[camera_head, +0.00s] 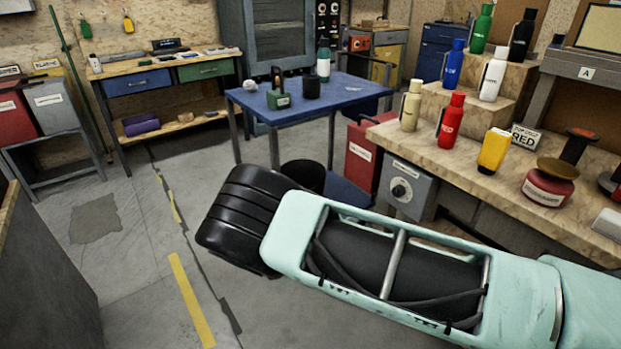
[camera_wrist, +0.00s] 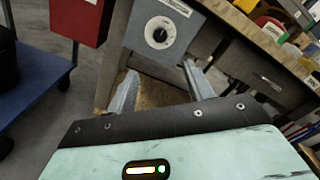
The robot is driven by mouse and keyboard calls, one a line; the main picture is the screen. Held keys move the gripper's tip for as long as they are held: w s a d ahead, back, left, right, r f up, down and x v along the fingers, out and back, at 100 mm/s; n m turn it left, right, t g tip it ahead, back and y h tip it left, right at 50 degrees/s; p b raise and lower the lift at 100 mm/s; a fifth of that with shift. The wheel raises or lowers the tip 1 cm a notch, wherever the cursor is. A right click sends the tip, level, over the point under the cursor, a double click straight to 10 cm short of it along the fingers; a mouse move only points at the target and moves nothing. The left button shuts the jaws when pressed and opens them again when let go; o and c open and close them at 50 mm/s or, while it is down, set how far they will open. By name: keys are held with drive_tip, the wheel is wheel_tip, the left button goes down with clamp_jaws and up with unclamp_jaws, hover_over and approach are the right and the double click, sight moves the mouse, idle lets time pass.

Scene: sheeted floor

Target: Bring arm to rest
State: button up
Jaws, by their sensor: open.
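My gripper (camera_wrist: 160,75) shows in the wrist view as two grey fingers spread apart, with nothing between them. Beyond the fingers is a grey box with a round dial (camera_wrist: 160,30), under the wooden bench. In the head view my mint-green arm crosses the lower right, ending in a black ribbed part over the floor. The gripper's fingers cannot be made out in that view. The arm stands in front of the bench's lower side and appears apart from the bottles on top.
Floor (camera_head: 130,255) at left is mostly clear.

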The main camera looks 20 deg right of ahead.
drive_tip(key=shift+s+r, duration=0.1)
drive_tip(key=s+a+r+m+g+y+p, duration=0.2)
drive_tip(key=s+r+m+y, duration=0.4)
drive_tip(key=s+r, duration=0.4)
drive_tip(key=s+a+r+m+g+y+p, duration=0.2)
drive_tip(key=s+a+r+m+y+p, duration=0.3)
drive_tip(key=s+r+m, duration=0.4)
drive_tip(key=s+a+r+m+g+y+p, duration=0.2)
drive_tip(key=s+r+m+y, duration=0.4)
drive_tip(key=s+r, duration=0.5)
drive_tip(key=s+a+m+p, duration=0.1)
drive_tip(key=s+a, duration=0.1)
drive_tip(key=shift+s+a+r+y, duration=0.2)
drive_tip(key=shift+s+r+y, duration=0.05)
drive_tip(key=shift+s+y, duration=0.1)
